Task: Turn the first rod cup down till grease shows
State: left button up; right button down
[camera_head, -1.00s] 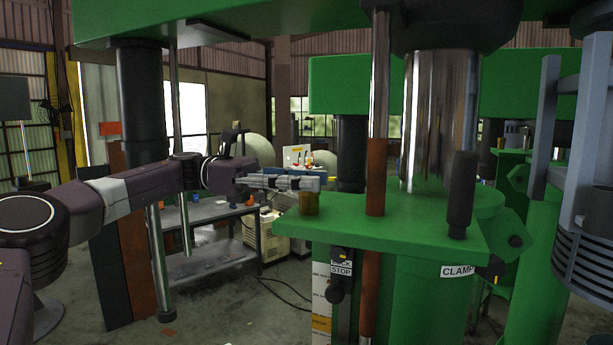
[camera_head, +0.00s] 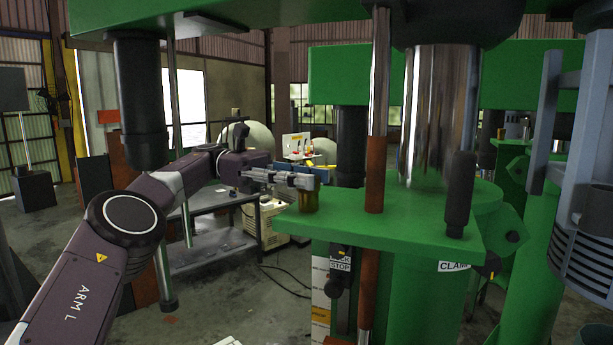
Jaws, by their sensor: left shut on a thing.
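A small brass-coloured cup (camera_head: 308,201) stands at the left front corner of the green machine plate (camera_head: 420,232). My left gripper (camera_head: 304,181) reaches in from the left and is shut on the top of the cup. Its fingers cover the cup's upper part, and no grease can be made out there. A vertical rod (camera_head: 377,150), shiny above and rust-brown below, passes through the plate to the right of the cup. My right gripper is out of view.
A thick chrome column (camera_head: 436,120) and a black handle (camera_head: 459,195) stand on the plate. Below it are a STOP label (camera_head: 341,267) and a CLAMP label (camera_head: 453,266). A dark workbench (camera_head: 215,250) stands behind my left arm.

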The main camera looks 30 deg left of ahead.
pick_arm(q)
jog(key=shift+f, duration=0.15)
jog(key=o, duration=0.9)
jog(key=shift+o, duration=1.2)
jog(key=shift+d, duration=0.15)
jog(key=shift+t, duration=0.3)
